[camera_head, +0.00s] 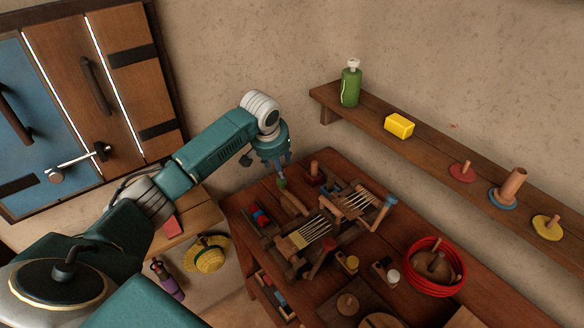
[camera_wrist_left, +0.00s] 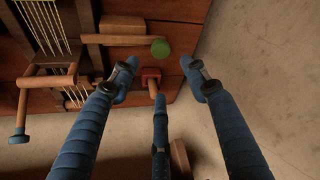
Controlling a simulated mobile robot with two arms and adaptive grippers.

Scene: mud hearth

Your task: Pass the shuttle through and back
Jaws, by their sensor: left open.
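The small loom (camera_head: 312,229) stands on the wooden table with pale threads stretched across its frame; its threads also show at the upper left of the left wrist view (camera_wrist_left: 42,25). A wooden bar (camera_head: 294,204), possibly the shuttle, lies beside the loom's far left side. It shows in the left wrist view (camera_wrist_left: 115,40), near a round green knob (camera_wrist_left: 160,48). My left gripper (camera_head: 267,162) is open and empty above the table's far left corner. In the left wrist view its spread fingers (camera_wrist_left: 160,80) hang close to the green knob, with no visible grip on it.
A red block with a wooden peg (camera_head: 315,173) stands close to my left gripper. A red cable coil (camera_head: 435,267) lies at the table's right. The wall shelf (camera_head: 440,150) holds a green bottle (camera_head: 350,84), a yellow block (camera_head: 399,125) and pegged discs.

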